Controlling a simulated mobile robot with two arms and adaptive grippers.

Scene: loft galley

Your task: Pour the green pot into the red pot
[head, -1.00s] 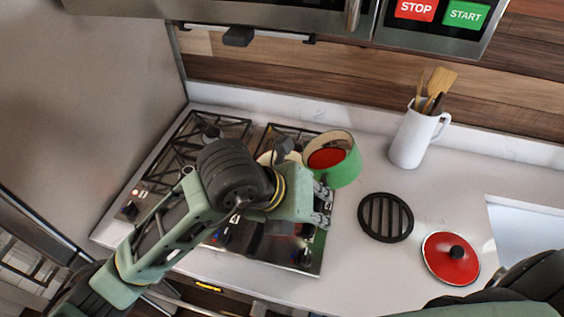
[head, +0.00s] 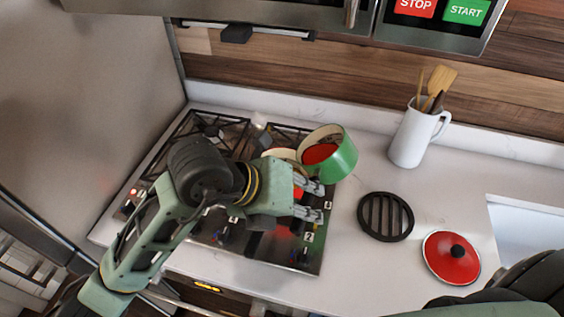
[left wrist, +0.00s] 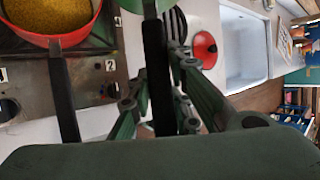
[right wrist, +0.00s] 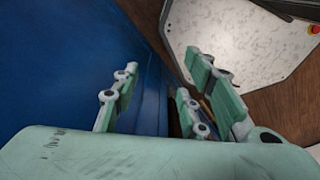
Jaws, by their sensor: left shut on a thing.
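The green pot (head: 345,158) is in the air at the right rear of the stove, tilted with its mouth toward the left, red contents showing inside. My left gripper (head: 318,201) is shut on its black handle, which also shows in the left wrist view (left wrist: 155,75). The red pot (left wrist: 75,38) stands on the stove at the upper left of the left wrist view, with yellow grainy contents and a black handle. In the head view my left arm mostly hides it. No falling contents are visible. My right gripper (right wrist: 165,66) is open and empty, away from the pots.
A black round trivet (head: 386,217) and a red lid (head: 450,262) lie on the counter right of the stove. A white pitcher (head: 408,140) with utensils stands behind them. A sink (head: 530,235) is at the far right. Burner grates (head: 190,135) occupy the stove's left.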

